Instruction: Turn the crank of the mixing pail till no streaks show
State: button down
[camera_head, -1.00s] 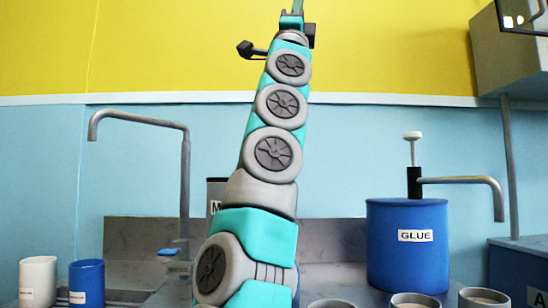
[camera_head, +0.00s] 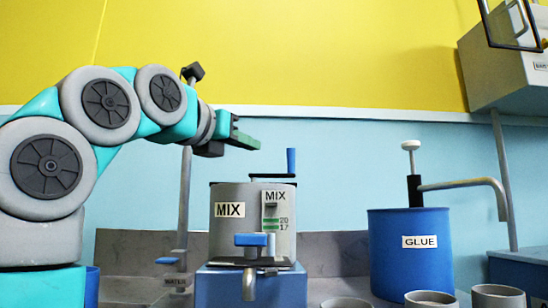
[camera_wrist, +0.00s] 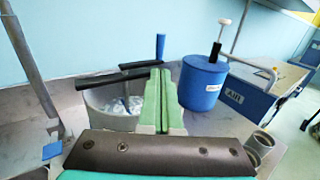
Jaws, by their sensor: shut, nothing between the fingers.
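The grey mixing pail (camera_head: 229,251) with MIX labels stands on a blue block (camera_head: 213,287). Its crank is a black bar across the top with an upright blue handle (camera_head: 291,162) at the right end. In the wrist view, the open top of the pail (camera_wrist: 98,97) shows white and blue streaky contents (camera_wrist: 127,105), and the blue handle (camera_wrist: 160,47) rises behind my fingertips. My gripper (camera_head: 255,142) is shut and empty, its green fingers pointing right, above the pail and left of the handle, apparently not touching it. It also shows in the wrist view (camera_wrist: 160,75).
A blue GLUE drum (camera_head: 408,268) with a pump and spout (camera_head: 465,185) stands to the right. Several grey cups (camera_head: 430,298) line the front right. A tap (camera_head: 250,268) with a blue lever sticks out from the pail's front. A grey pipe (camera_head: 184,200) rises at left.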

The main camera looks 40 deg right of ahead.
aim_at(290, 158)
jog(key=p+x, duration=0.1)
jog(key=x, duration=1.3)
jog(key=shift+s+p, duration=0.1)
jog(key=shift+p, duration=0.25)
jog(key=shift+s+d+b, duration=0.15)
jog(key=shift+d+b, duration=0.05)
jog(key=shift+b, duration=0.1)
